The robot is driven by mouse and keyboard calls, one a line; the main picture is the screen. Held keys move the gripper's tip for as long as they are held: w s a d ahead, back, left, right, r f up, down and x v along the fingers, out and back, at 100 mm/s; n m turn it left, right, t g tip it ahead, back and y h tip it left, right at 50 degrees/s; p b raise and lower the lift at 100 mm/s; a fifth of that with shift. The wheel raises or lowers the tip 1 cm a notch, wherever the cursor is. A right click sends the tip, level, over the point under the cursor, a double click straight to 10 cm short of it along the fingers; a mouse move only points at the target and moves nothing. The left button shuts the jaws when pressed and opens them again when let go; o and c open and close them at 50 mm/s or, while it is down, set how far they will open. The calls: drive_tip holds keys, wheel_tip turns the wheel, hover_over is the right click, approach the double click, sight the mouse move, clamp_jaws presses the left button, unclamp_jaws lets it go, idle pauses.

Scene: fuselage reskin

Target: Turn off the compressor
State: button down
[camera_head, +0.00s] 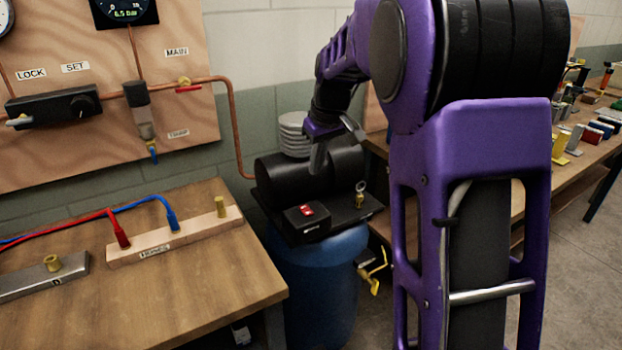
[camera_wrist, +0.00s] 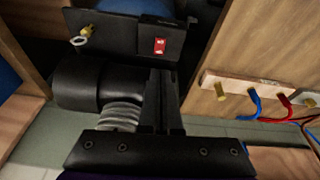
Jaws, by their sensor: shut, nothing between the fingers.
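The compressor (camera_head: 335,175) stands between the two benches, a black motor and pump unit on a blue tank (camera_head: 320,285). A black switch box (camera_head: 307,226) on its front left carries a red rocker switch (camera_head: 306,210). The switch also shows in the wrist view (camera_wrist: 160,45), just beyond my fingertips. My gripper (camera_head: 318,165) is shut and empty above the compressor, pointing down, apart from the switch in the head view. In the wrist view my gripper (camera_wrist: 162,72) has its fingers together. The switch's position is too small to read.
A ring-topped brass fitting (camera_head: 360,190) and a ribbed grey cylinder (camera_head: 292,135) stand close by on the compressor. A wooden bench (camera_head: 190,290) with red and blue hoses is at left. A cluttered bench is at right. A pipe runs down the wall behind.

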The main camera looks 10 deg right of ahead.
sight(303, 207)
drive_tip(key=w+n, duration=0.1)
drive_tip(key=n, duration=0.4)
drive_tip(key=w+a+n+g, duration=0.1)
drive_tip(key=n, duration=0.5)
drive_tip(key=w+n, duration=0.1)
drive_tip(key=n, duration=0.5)
drive_tip(key=shift+w+a+r+g+h, duration=0.3)
drive_tip(key=shift+w+r+g, duration=0.05)
drive_tip(key=shift+g, duration=0.05)
drive_tip(key=f, duration=0.4)
drive_tip(key=w+f+b, duration=0.1)
drive_tip(key=f, duration=0.4)
drive_tip(key=f+b, duration=0.1)
drive_tip(key=f, duration=0.4)
drive_tip(key=shift+w+a, duration=0.25)
drive_tip(key=shift+w, duration=0.05)
